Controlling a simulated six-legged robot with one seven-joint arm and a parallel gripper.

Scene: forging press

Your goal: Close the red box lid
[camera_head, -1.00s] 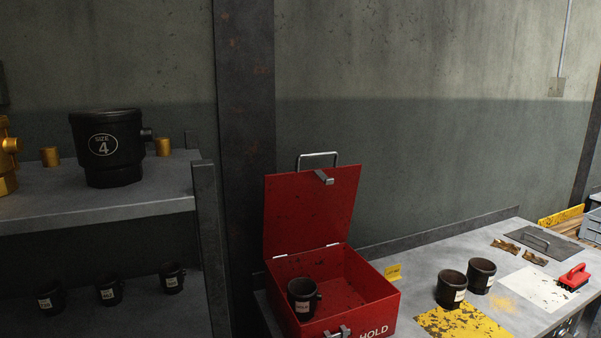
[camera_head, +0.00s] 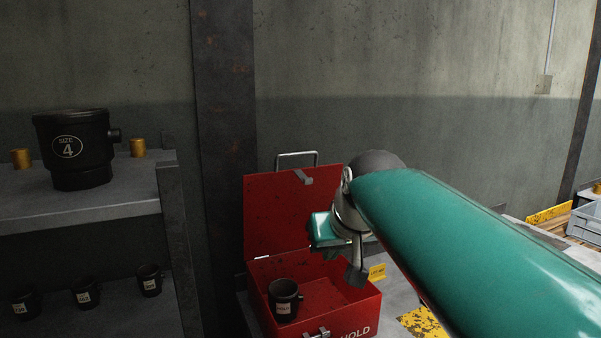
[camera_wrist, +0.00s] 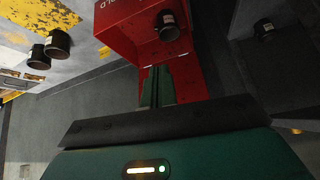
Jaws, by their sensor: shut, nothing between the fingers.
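The red box (camera_head: 350,315) stands on the bench with its lid (camera_head: 275,215) raised upright at the back hinges. A dark cup (camera_head: 284,300) sits inside it. The lid has a wire handle and a small latch tab at its top edge. My gripper (camera_head: 325,232) is by the right part of the lid, and my arm hides the lid's right edge. In the wrist view, my shut, empty fingers (camera_wrist: 157,88) overlap the red lid (camera_wrist: 188,78), with the box (camera_wrist: 120,25) above them. I cannot tell whether they touch the lid.
A shelf (camera_head: 100,205) at the left holds a large black "SIZE 4" pot (camera_head: 75,150) and brass pieces, with dark cups below. A steel post (camera_head: 225,130) stands behind the box. Two cups (camera_wrist: 58,43) stand on the bench. A grey crate (camera_head: 585,222) is at far right.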

